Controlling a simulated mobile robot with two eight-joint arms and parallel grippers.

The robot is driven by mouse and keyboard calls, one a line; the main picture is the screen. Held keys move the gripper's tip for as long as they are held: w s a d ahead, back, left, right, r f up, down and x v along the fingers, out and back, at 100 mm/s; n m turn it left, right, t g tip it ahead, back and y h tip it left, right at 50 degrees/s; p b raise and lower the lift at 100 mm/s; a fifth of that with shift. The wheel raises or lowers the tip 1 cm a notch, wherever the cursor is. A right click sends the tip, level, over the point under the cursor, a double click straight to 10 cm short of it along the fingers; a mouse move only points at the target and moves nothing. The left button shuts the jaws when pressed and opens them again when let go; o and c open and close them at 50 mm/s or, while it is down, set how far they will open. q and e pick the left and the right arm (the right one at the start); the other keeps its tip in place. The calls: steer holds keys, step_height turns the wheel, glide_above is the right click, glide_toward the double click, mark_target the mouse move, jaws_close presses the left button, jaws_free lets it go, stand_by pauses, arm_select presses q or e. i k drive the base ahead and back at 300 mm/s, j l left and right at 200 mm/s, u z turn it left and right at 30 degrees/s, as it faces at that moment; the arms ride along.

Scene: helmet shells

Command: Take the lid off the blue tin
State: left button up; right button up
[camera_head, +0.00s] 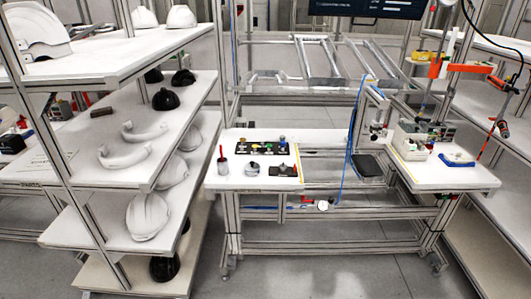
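I cannot make out a blue tin or its lid in the head view. The clearest blue thing is a flat blue object (457,159) on the right part of the workbench, too small to identify. A small pot with a red stick (223,167) stands at the left of the bench's white top. Right of it are a small round grey object (253,166) and a dark block with a red part (283,170). Neither of my grippers is in view.
The left shelf rack (100,145) holds white and black helmet shells. A dark tray with several coloured pieces (262,148) lies on the bench's white top (236,181). Boxed equipment (413,141) stands on the right part. Grey floor (330,275) is clear in front.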

mark_target(251, 166)
steer(key=i+j+z, duration=0.15)
steer(key=i, duration=0.4)
steer(key=i+j+z, duration=0.1)
steer(key=i, duration=0.4)
steer(key=i+j+z, duration=0.15)
steer(key=i+j, duration=0.2)
steer(key=i, duration=0.15)
steer(key=i+j+z, duration=0.15)
steer(key=i+j, duration=0.15)
steer(key=i, duration=0.2)
